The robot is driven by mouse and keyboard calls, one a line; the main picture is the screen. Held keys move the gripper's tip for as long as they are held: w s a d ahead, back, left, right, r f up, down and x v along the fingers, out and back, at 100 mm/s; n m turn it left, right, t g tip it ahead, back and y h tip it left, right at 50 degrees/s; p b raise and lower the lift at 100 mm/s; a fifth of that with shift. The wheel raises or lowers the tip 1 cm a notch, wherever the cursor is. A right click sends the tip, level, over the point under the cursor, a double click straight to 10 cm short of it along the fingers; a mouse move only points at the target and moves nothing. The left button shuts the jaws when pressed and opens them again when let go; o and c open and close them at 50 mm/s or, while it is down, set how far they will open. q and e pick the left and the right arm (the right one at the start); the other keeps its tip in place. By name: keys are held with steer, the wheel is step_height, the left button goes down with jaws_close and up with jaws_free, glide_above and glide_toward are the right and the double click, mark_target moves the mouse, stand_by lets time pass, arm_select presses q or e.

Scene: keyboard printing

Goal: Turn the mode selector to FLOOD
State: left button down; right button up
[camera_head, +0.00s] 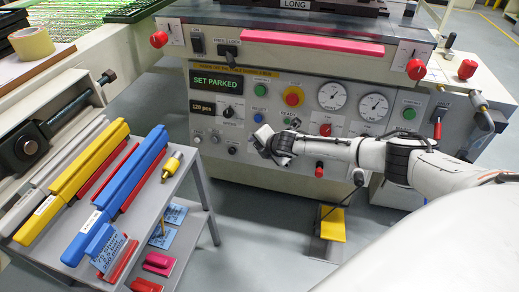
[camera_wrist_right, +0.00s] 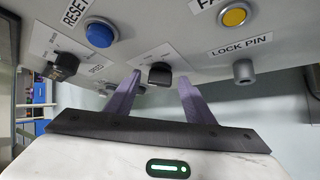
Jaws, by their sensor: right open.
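In the right wrist view, a black knob (camera_wrist_right: 160,74) on a pale label plate shows between the two purple fingers of my right gripper (camera_wrist_right: 160,84). It looks like the mode selector, but its lettering is too small to read. The fingers are open, with a visible gap on each side of the knob; I cannot tell how deep they reach around it. In the head view, my right gripper (camera_head: 262,141) is at the lower middle of the machine's front panel and hides that knob. My left gripper is not in view.
A blue RESET button (camera_wrist_right: 98,33), a speed knob (camera_wrist_right: 62,66), a yellow button (camera_wrist_right: 234,16) and the LOCK PIN (camera_wrist_right: 244,70) surround the knob. A grey cart (camera_head: 198,190) with coloured bars stands left. A yellow pedal (camera_head: 332,223) is on the floor below.

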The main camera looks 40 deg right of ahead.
steer(key=c, duration=1)
steer(key=shift+c, duration=0.2)
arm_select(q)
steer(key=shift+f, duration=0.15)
arm_select(e)
steer(key=shift+s+f, duration=0.1)
arm_select(q)
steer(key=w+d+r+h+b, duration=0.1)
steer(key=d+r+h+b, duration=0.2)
steer(key=b, duration=0.6)
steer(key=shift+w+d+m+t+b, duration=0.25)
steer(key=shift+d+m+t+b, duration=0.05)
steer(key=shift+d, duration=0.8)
arm_select(e)
steer(key=shift+s+f+m+t, duration=0.1)
steer(key=shift+f+m+t, duration=0.05)
steer(key=shift+m+t, duration=0.9)
steer(key=shift+s+f+m+t, duration=0.1)
steer(key=shift+f+m+t, duration=0.05)
steer(key=shift+m+t, duration=0.9)
steer(key=shift+f+m+t, duration=0.15)
steer(key=shift+m+t, duration=0.75)
steer(key=shift+m, duration=0.3)
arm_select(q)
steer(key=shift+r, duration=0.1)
